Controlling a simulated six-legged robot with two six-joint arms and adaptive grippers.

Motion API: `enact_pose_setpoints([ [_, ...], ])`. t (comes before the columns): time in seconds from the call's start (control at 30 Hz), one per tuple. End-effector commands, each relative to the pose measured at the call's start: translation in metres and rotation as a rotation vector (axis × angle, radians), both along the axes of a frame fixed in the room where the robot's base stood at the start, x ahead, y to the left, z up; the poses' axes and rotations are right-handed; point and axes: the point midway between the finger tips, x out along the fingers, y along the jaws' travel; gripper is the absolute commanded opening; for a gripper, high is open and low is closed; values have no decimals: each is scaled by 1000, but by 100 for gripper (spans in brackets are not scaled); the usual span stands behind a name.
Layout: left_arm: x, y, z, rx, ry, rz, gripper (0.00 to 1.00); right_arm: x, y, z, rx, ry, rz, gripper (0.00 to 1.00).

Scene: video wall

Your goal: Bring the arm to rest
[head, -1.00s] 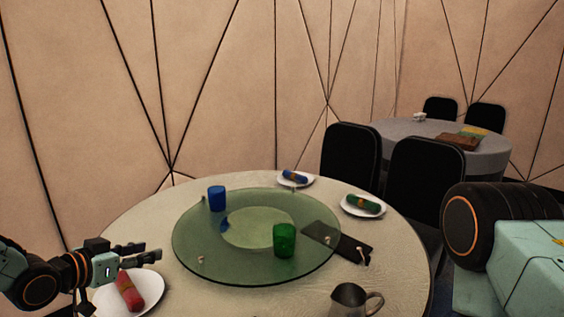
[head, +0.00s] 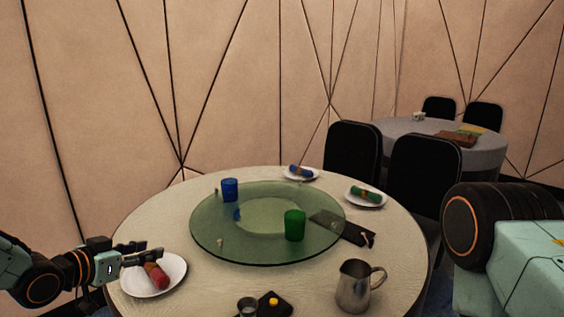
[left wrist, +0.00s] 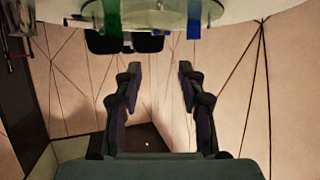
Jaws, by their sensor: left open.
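My left gripper (head: 152,257) is at the left of the head view, level and pointing right, above the plate with the red roll. In the left wrist view its two fingers (left wrist: 158,80) stand apart with nothing between them. My right arm shows at the right edge of the head view, but its gripper is out of the picture. The round table (head: 200,290) stands in front of me with a green glass turntable (head: 265,255) on it.
A blue cup (head: 230,189) and a green cup (head: 295,226) stand on the turntable. A red roll (head: 156,275) lies on a white plate (head: 175,268). A metal pitcher (head: 354,288) stands at the front right. Black chairs (head: 423,172) stand behind the table.

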Motion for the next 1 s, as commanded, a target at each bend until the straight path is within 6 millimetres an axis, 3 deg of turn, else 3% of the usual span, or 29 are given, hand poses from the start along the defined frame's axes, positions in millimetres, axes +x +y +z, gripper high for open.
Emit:
enact_pose_setpoints([
  [0.27, -15, -9, -23, -113, 108, 137, 40, 0, 0, -2, 0, -1, 0, 0],
  [0.47, -57, -33, -86, -153, 289, 229, 40, 0, 0, -15, 0, -1, 0, 0],
  [0.67, -137, -56, -178, -128, 546, 335, 40, 0, 0, -35, 0, -1, 0, 0],
  [0.8, -207, -66, -237, -66, 729, 404, 40, 0, 0, -51, 0, 0, 0, 0],
  [1.0, -319, -69, -304, 74, 972, 466, 40, 0, 0, -75, 0, 0, 0, 0],
])
